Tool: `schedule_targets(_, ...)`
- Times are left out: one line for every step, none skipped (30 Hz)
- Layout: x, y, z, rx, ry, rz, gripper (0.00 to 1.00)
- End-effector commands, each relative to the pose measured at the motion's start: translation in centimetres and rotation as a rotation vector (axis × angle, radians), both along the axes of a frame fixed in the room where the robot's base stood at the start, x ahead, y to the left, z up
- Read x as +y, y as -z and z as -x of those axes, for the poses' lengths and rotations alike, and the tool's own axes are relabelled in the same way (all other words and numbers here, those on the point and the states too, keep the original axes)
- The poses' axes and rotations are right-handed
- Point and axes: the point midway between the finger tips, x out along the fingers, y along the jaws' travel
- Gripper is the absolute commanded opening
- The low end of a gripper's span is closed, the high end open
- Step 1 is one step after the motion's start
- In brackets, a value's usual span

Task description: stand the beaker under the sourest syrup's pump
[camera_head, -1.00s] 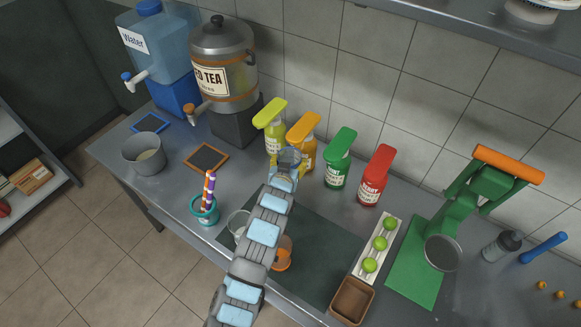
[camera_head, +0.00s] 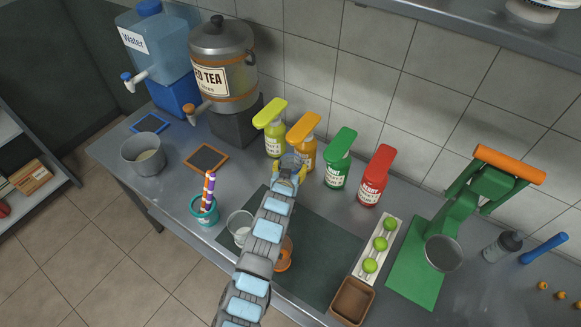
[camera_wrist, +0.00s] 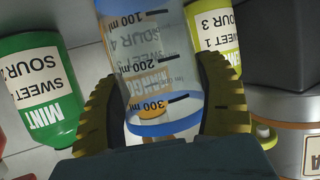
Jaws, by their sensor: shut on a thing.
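My gripper (camera_head: 288,176) is shut on the clear beaker (camera_head: 293,161), just in front of the orange-pump mango bottle (camera_head: 308,152). In the wrist view the beaker (camera_wrist: 155,60), with a blue rim and ml marks, sits between my yellow finger pads. Through it the mango label appears to read sour 4, sweet 5. The yellow-green-pump bottle (camera_head: 274,138) is to its left; its label (camera_wrist: 213,35) appears to read sweet 1, sour 3. The green-pump mint bottle (camera_head: 337,172) and red-pump berry bottle (camera_head: 372,188) stand to the right; their sourness is unreadable.
A glass (camera_head: 238,228) and an orange cup (camera_head: 284,262) stand near my arm on the dark mat (camera_head: 325,255). A lime tray (camera_head: 372,262) and green press (camera_head: 455,215) are right. The tea dispenser (camera_head: 222,80) stands back left.

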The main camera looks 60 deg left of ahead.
Motion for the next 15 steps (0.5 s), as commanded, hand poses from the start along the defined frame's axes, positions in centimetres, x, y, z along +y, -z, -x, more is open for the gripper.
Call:
schedule_targets(0.01, -0.05, -0.01, -0.001, 0.000, -0.001, 0.36)
schedule_targets(0.00, -0.04, 0.00, 0.000, 0.000, 0.000, 0.36)
schedule_targets(0.01, -0.03, 0.00, 0.000, 0.000, 0.000, 0.36)
schedule_targets(0.01, 0.00, 0.00, 0.000, 0.000, 0.000, 0.36)
schedule_targets(0.02, 0.08, 0.00, 0.000, 0.000, 0.000, 0.36)
schedule_targets(0.01, 0.17, 0.00, 0.000, 0.000, 0.000, 0.36)
schedule_targets(0.01, 0.26, 0.01, 0.000, 0.000, 0.000, 0.36)
schedule_targets(0.01, 0.22, 0.02, 0.000, 0.000, 0.000, 0.82)
schedule_targets(0.02, 0.21, 0.01, 0.000, 0.000, 0.000, 0.94)
schedule_targets(0.02, 0.20, 0.01, 0.000, 0.000, 0.000, 1.00)
schedule_targets(0.02, 0.20, 0.01, 0.000, 0.000, 0.000, 1.00)
schedule_targets(0.02, 0.20, 0.01, 0.000, 0.000, 0.000, 1.00)
schedule_targets(0.02, 0.20, 0.01, 0.000, 0.000, 0.000, 1.00)
schedule_targets(0.02, 0.20, 0.01, 0.000, 0.000, 0.000, 1.00)
schedule_targets(0.02, 0.20, 0.01, 0.000, 0.000, 0.000, 1.00)
